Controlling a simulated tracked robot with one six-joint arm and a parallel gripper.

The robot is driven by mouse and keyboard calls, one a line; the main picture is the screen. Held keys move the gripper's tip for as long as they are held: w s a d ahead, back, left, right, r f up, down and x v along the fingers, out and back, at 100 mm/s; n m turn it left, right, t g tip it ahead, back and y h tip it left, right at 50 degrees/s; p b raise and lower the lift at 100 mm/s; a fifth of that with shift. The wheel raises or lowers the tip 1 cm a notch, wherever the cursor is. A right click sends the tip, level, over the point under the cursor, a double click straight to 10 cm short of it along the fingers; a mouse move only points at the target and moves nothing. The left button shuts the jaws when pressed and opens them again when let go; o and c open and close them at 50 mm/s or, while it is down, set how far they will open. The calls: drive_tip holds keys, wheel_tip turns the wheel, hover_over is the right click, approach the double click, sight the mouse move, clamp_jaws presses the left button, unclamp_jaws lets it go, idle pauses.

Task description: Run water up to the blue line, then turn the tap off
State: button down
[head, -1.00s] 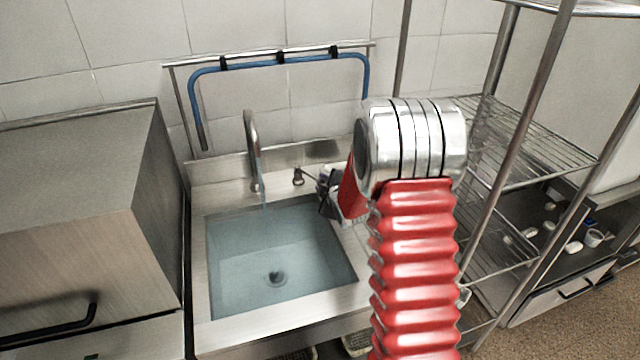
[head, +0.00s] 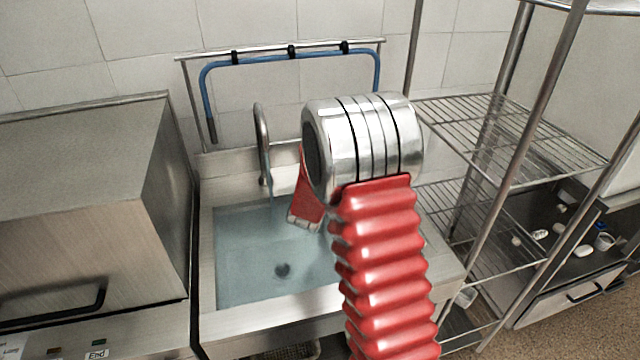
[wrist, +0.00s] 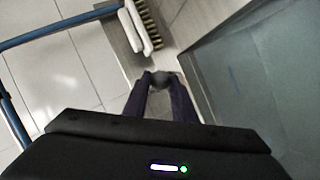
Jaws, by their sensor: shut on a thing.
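The steel sink (head: 207,262) holds clear bluish water (head: 250,250) over its floor and drain. The curved tap spout (head: 262,135) stands at the back of the sink. A faint streak below its tip looks like running water, partly hidden by my arm. In the wrist view my gripper (wrist: 161,80) points at the sink's back ledge, its two dark fingers closed on a small dark grey knob (wrist: 162,75), apparently the tap handle. In the head view my arm hides the gripper and handle.
A blue hose (head: 290,58) hangs on a rail behind the sink. A white brush (wrist: 135,30) lies on the ledge. A steel cabinet (head: 80,190) stands close on the left, a wire shelf rack (head: 500,140) on the right.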

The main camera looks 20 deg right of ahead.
drive_tip(key=shift+w+a+f+m+g+h, duration=0.15)
drive_tip(key=shift+a+m+g+h, duration=0.45)
drive_tip(key=shift+a, duration=0.4)
drive_tip(key=c, duration=1.5)
unclamp_jaws()
drive_tip(key=shift+o, duration=0.2)
drive_tip(key=v, duration=1.3)
drive_tip(key=shift+s, duration=0.3)
drive_tip(key=shift+a, duration=0.15)
